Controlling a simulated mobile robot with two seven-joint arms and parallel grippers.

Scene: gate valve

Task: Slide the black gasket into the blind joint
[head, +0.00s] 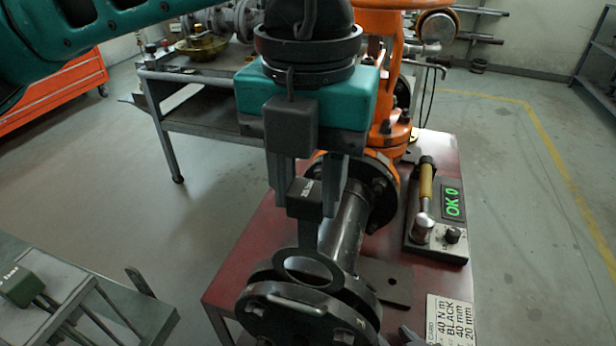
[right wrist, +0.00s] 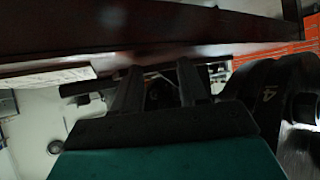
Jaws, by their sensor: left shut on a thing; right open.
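My left gripper (head: 308,188) points down and is shut on the tab of the black gasket (head: 307,234). The gasket's ring hangs below the fingers, at the top of the blind joint (head: 285,322), a pair of dark bolted flanges at the pipe's near end. The ring overlaps the flanges' upper edge in the head view; I cannot tell how far it is inside the gap. My right gripper (right wrist: 158,85) shows in the right wrist view, its two fingers apart and empty. A dark flange with a bolt (right wrist: 265,105) is at its right.
The orange valve (head: 385,85) stands behind the pipe on the red table (head: 265,245). A torque wrench with a yellow grip (head: 426,185) lies by an "OK 0" display (head: 453,203). A printed card (head: 450,318) is at the front right. A grey cart (head: 85,310) stands at lower left.

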